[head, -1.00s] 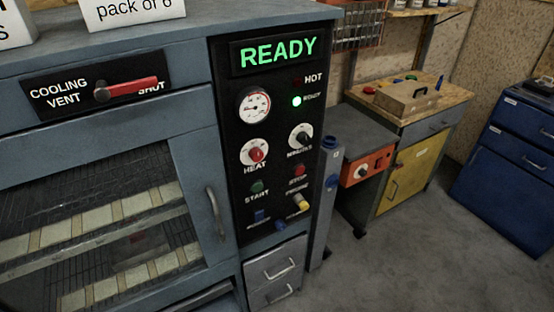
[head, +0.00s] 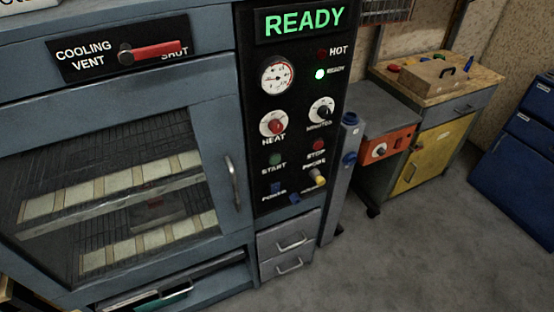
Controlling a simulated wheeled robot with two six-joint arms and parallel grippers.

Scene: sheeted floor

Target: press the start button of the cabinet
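The grey-blue cabinet (head: 120,100) fills the left and middle of the head view. Its black control panel (head: 258,105) carries a lit green READY display (head: 304,21). The green start button (head: 275,159) sits on the panel above the label START, left of the red stop button (head: 318,145). The red HEAT knob (head: 273,124) is above it, and the blue power switch (head: 275,188) is below it. Neither gripper is in view.
The cabinet door's vertical handle (head: 233,181) stands out left of the panel. A red vent lever (head: 152,52) points toward SHUT. Drawers (head: 286,253) are below the panel. A workbench (head: 432,120) and blue drawer unit (head: 515,160) stand right. Grey floor (head: 420,250) is clear at lower right.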

